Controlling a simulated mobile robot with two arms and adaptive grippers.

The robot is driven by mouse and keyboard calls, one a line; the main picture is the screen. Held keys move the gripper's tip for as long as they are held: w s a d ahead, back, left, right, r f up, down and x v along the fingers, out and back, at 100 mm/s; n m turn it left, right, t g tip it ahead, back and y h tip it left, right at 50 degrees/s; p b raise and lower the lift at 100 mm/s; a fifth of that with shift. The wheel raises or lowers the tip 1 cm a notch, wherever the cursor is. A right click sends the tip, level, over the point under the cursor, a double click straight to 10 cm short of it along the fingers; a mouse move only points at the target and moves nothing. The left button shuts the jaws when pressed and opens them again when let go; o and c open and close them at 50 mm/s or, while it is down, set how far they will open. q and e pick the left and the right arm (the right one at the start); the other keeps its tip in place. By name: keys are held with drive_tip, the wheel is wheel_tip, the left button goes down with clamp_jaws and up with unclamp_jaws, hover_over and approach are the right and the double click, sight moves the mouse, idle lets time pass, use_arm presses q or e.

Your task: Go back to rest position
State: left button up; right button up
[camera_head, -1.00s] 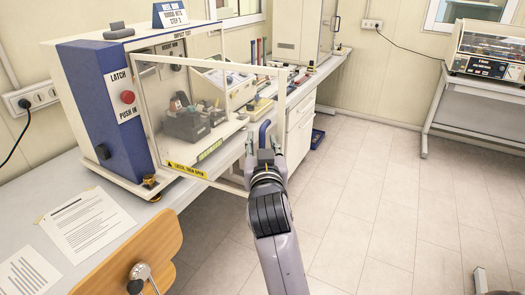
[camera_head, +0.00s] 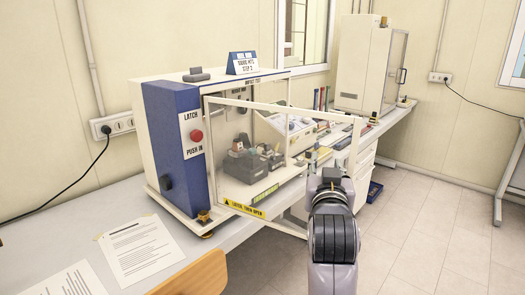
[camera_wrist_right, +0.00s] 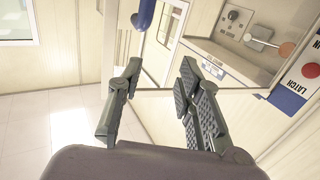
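My right gripper (camera_head: 328,165) is in front of the open clear door (camera_head: 232,208) of the blue and white test machine (camera_head: 178,150). In the right wrist view the gripper's two fingers (camera_wrist_right: 160,70) stand apart with nothing between them. A blue door handle (camera_wrist_right: 143,14) lies beyond the fingertips in that view, apart from them. In the head view I cannot make the handle out behind the gripper. My left gripper is not in view.
The machine has a red button (camera_head: 196,136) and stands on a long grey bench (camera_head: 75,222) with printed sheets (camera_head: 138,250). A wooden chair back (camera_head: 192,275) is at the bench's front. A white cabinet (camera_head: 362,65) stands farther back. The floor (camera_head: 430,240) on the right is clear.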

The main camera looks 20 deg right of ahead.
drive_tip(key=s+a+f+n+g+y, duration=0.25)
drive_tip(key=s+f, duration=0.25)
drive_tip(key=f, duration=0.7)
drive_tip(key=s+a+f+n+g+y, duration=0.2)
drive_tip(key=s+f+g, duration=0.15)
drive_tip(key=f, duration=0.85)
drive_tip(key=s+a+f+n+g+y, duration=0.1)
drive_tip(key=s+a+f+g+y, duration=0.15)
drive_tip(key=s+f, duration=0.75)
drive_tip(key=s+a+f+n+g+y, duration=0.1)
drive_tip(key=s+a+f+n+g, duration=0.2)
drive_tip(key=s+f, duration=0.7)
drive_tip(key=s+f+m+g, duration=0.1)
drive_tip(key=s+f, duration=0.1)
drive_tip(key=f, duration=1)
drive_tip(key=s+f+g, duration=0.2)
drive_tip(key=s+f, duration=0.1)
drive_tip(key=f, duration=0.9)
drive_tip(key=s+d+f+b, duration=0.1)
drive_tip(key=s+d+f, duration=0.2)
drive_tip(key=s+f, duration=1.2)
drive_tip(key=shift+s+f+g, duration=0.3)
drive_tip(key=shift+s+g, duration=0.05)
drive_tip(key=shift+s, duration=0.15)
drive_tip(key=shift+d, duration=0.1)
